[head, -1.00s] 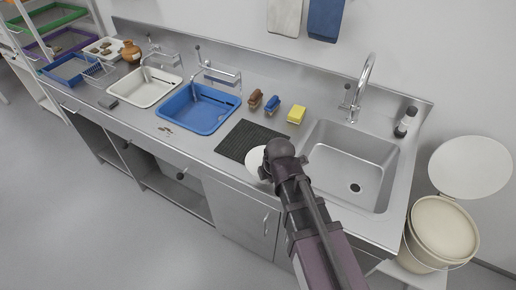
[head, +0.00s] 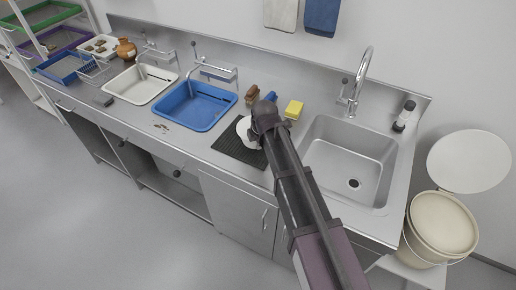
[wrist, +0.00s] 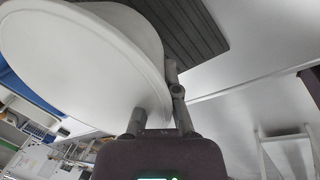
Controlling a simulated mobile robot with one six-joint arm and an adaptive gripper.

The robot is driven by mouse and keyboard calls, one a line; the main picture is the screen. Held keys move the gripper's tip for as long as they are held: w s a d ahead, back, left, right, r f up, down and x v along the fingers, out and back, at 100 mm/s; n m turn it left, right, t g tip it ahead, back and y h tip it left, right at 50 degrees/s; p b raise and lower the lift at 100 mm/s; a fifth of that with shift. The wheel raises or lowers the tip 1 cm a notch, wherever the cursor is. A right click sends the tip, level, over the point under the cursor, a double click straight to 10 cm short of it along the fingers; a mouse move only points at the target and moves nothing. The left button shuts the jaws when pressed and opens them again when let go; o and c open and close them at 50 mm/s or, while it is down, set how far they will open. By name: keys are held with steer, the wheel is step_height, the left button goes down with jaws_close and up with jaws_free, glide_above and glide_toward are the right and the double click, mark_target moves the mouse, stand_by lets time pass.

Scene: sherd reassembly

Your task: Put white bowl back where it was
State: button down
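The white bowl (head: 245,130) is over the dark ribbed mat (head: 231,152) on the steel counter, partly hidden behind my arm in the head view. My gripper (head: 258,135) is at the bowl's right side. In the wrist view the bowl (wrist: 85,55) fills the upper left, tilted in the picture, and its rim passes between the two fingers of my gripper (wrist: 158,112). The gripper is shut on this rim. The ribbed mat (wrist: 185,30) shows behind the bowl there. I cannot tell whether the bowl touches the mat.
A steel sink (head: 345,160) with a tap (head: 360,80) is right of the mat. A blue basin (head: 195,105) and a white basin (head: 140,83) stand to the left. A brown brush (head: 252,94), a blue brush (head: 270,96) and a yellow sponge (head: 293,109) lie behind the mat.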

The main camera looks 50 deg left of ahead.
mark_target(258, 153)
steer(key=shift+w+a, duration=0.1)
steer(key=shift+a, duration=0.05)
steer(key=shift+w+a, duration=0.3)
steer(key=shift+a, duration=0.2)
steer(key=b+x, duration=0.1)
steer(key=b, duration=0.1)
steer(key=b+x, duration=0.1)
steer(key=x, duration=0.1)
steer(key=shift+s+d+f+b, duration=0.1)
steer(key=shift+d+f+b, duration=0.2)
steer(key=shift+f+b, duration=0.1)
steer(key=shift+f, duration=0.1)
steer(key=c, duration=0.8)
jaws_free()
steer(key=shift+r, duration=0.2)
steer(key=p+v, duration=1.1)
steer(key=v, duration=0.1)
steer(key=shift+p, duration=0.4)
